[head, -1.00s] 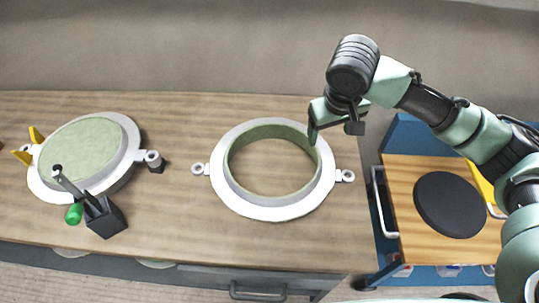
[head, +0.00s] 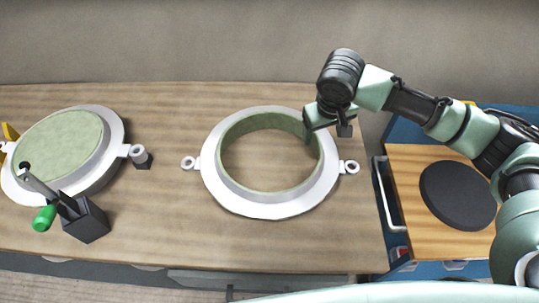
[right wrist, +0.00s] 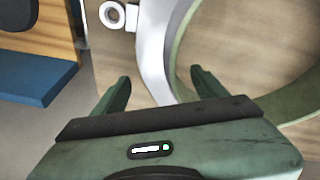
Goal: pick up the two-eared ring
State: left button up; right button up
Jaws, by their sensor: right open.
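The two-eared ring (head: 215,187) lies flat on the wooden bench, a white flange with a pale green inner wall and a small eyelet ear at its left and right. My right gripper (head: 326,134) is open at the ring's back right rim. In the right wrist view the ring (right wrist: 150,45) shows at the top, with one ear at upper left. The open fingers (right wrist: 160,80) appear on either side of its rim, one toward the inside and one outside. I cannot tell how far above the rim they are. My left gripper is not in view.
A similar mould with a filled green top (head: 62,145) lies at the left of the bench (head: 160,215). A black holder (head: 86,222) with a green-handled tool stands before it. At right is a blue cart with a wooden top (head: 408,170) and a black disc (head: 457,195).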

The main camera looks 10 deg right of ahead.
jog(key=shift+x, duration=1.2)
grip_shut()
jog(key=shift+w+r, duration=0.1)
jog(key=shift+r, duration=0.1)
